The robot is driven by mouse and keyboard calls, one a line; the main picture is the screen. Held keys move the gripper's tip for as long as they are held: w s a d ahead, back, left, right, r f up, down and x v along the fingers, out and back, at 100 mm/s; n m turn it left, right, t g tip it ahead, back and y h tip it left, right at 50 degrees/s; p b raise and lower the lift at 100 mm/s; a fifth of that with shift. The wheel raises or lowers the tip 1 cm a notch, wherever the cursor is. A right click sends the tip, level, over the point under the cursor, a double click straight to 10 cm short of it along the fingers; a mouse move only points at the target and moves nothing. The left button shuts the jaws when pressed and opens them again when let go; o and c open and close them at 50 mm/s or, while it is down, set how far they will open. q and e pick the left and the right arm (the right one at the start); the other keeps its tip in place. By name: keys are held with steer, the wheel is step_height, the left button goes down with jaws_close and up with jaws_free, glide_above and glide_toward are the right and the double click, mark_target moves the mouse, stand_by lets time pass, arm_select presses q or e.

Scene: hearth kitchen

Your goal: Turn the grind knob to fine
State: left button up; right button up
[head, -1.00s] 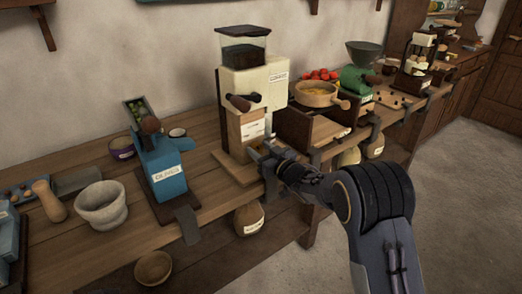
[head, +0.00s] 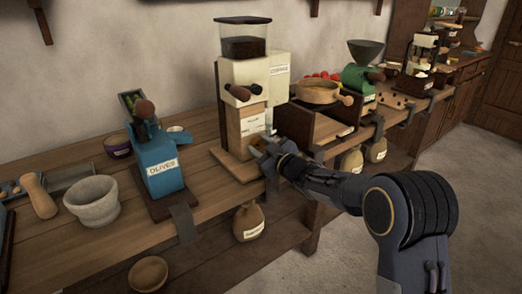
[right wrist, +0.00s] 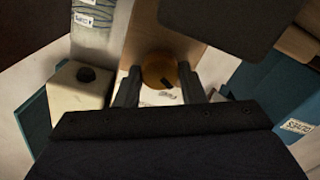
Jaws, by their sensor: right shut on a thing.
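The coffee grinder (head: 246,75) stands on the wooden bench, with a cream body, a clear hopper on top and a label reading COFFEE. A paper label (head: 252,124) is on its wooden lower front. My right gripper (head: 262,146) is at the lower front of the grinder. In the right wrist view its two fingers (right wrist: 166,90) are shut on a round brass-brown knob (right wrist: 158,68) with a dark mark. Small print shows beside the knob, too small to read. In the head view my gripper hides the knob. My left gripper is not in view.
A blue mill (head: 160,165) labelled OLIVES and a stone mortar (head: 93,200) stand to the left. A wooden box mill with a round bowl (head: 318,91) and a green mill (head: 362,78) stand to the right. A sack (head: 248,222) hangs below the bench edge. Open floor lies at right.

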steer(key=o, duration=1)
steer(key=v, duration=0.7)
steer(key=shift+s+d, duration=0.25)
steer(key=shift+s, duration=0.05)
